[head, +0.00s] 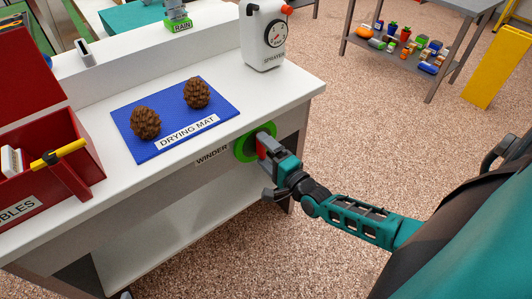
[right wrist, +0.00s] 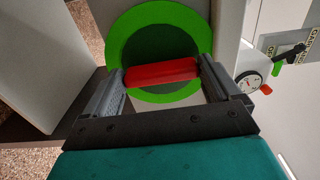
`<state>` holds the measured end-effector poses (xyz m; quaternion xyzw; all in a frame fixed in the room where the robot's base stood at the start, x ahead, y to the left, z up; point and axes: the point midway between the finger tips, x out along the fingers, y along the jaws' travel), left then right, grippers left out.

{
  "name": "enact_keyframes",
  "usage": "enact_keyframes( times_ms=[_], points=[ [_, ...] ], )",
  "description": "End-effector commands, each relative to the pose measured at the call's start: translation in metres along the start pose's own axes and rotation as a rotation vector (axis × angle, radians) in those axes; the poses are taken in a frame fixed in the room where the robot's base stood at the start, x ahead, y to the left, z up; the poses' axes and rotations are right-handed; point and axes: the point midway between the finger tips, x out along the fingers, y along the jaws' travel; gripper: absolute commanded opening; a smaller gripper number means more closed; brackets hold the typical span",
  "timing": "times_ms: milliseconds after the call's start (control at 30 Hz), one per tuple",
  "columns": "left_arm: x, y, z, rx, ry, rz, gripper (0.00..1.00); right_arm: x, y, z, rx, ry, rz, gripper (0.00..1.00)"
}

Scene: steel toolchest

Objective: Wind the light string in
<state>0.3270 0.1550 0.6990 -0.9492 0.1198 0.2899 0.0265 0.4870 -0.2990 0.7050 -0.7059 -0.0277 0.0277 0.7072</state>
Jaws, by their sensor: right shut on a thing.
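The winder is a round reel with a bright green rim (head: 240,153) on the front side of the white bench, beside a "WINDER" label (head: 212,157). In the right wrist view its green ring (right wrist: 125,45) surrounds a dark centre. A red handle bar (right wrist: 162,74) crosses in front of the reel. My right gripper (head: 265,147) is at the reel, its two grey fingers at the two ends of the red handle, shut on it. The light string itself cannot be made out. My left gripper is not in view.
On the white bench top (head: 285,95) stand a blue drying mat (head: 122,117) with two pine cones, a white sprayer (head: 262,40) and a red toolbox (head: 85,150). A lower shelf (head: 190,220) is under the bench. Open floor lies to the right, before a grey table.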

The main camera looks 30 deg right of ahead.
Motion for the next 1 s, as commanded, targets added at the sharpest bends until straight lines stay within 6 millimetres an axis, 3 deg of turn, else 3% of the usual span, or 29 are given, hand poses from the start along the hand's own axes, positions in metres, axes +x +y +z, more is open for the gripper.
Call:
enact_keyframes(
  times_ms=[467,500,567,867,1000],
  points=[
    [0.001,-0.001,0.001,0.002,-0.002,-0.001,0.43,-0.001,0.001,0.0,0.018,0.0,0.003,0.6],
    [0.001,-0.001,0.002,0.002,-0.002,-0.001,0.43,-0.001,0.001,0.0,0.018,0.0,0.003,0.93],
    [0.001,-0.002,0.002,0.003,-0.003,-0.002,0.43,-0.001,0.001,0.0,0.018,0.0,0.003,0.99],
    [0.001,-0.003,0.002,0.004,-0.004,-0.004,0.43,-0.003,0.001,0.0,0.015,0.0,0.002,1.0],
    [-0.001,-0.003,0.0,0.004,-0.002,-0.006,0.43,-0.018,0.0,0.0,0.014,-0.001,0.004,1.0]
  ],
)
